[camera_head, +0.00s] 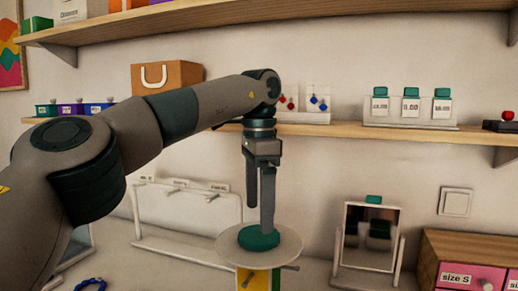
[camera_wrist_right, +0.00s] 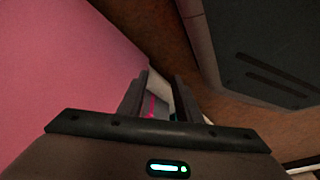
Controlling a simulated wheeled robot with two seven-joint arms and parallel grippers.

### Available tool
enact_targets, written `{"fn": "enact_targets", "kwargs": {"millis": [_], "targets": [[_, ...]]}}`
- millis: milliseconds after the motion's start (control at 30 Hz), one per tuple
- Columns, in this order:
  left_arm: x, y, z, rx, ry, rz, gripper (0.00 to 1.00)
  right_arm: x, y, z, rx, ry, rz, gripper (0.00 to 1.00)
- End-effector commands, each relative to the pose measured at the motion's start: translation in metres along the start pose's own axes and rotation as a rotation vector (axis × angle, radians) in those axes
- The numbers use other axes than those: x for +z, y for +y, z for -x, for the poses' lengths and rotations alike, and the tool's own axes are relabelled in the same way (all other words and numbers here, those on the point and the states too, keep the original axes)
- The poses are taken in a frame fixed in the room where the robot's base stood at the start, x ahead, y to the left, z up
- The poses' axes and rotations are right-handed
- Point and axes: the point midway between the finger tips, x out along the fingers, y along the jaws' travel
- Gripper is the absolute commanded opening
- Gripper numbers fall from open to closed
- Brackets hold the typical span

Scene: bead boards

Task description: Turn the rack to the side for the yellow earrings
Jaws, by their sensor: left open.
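The rack (camera_head: 230,245) stands at the lower middle of the head view, with a pale round top and a green knob (camera_head: 262,241) on it. Below the top, a yellow panel (camera_head: 246,279) and a small peg show; the lower part is cut off by the frame. My left gripper (camera_head: 259,213) points down over the knob with its fingers apart. One finger reaches down to the knob; whether it touches cannot be told. No yellow earrings can be made out. My right gripper (camera_wrist_right: 158,90) shows only in the right wrist view, beside a pink surface; what lies between its fingers is unclear.
A white stand with pegs (camera_head: 187,215) is left of the rack. A small mirror (camera_head: 369,236) and a wooden drawer box (camera_head: 463,246) stand to the right. A shelf (camera_head: 350,130) with earring cards and jars runs behind my left arm.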

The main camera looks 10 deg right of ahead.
Motion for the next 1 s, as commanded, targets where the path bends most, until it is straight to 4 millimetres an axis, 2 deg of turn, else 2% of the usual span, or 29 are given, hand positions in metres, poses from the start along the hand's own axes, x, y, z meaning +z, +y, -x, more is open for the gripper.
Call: {"fn": "enact_targets", "kwargs": {"millis": [100, 300, 600, 1000], "targets": [[-0.001, 0.000, 0.025, -0.002, 0.003, 0.002, 0.88, -0.004, -0.004, 0.002, -0.005, 0.020, 0.002, 0.31], [-0.001, 0.000, 0.060, -0.001, 0.002, 0.001, 0.88, -0.014, -0.013, 0.003, -0.013, 0.081, 0.006, 0.31], [-0.001, 0.001, 0.105, 0.000, 0.003, 0.001, 0.88, -0.040, -0.029, 0.012, -0.029, 0.228, 0.018, 0.31], [-0.001, 0.001, 0.126, 0.001, 0.002, 0.000, 0.88, -0.060, -0.044, 0.023, -0.048, 0.364, 0.027, 0.31]]}}
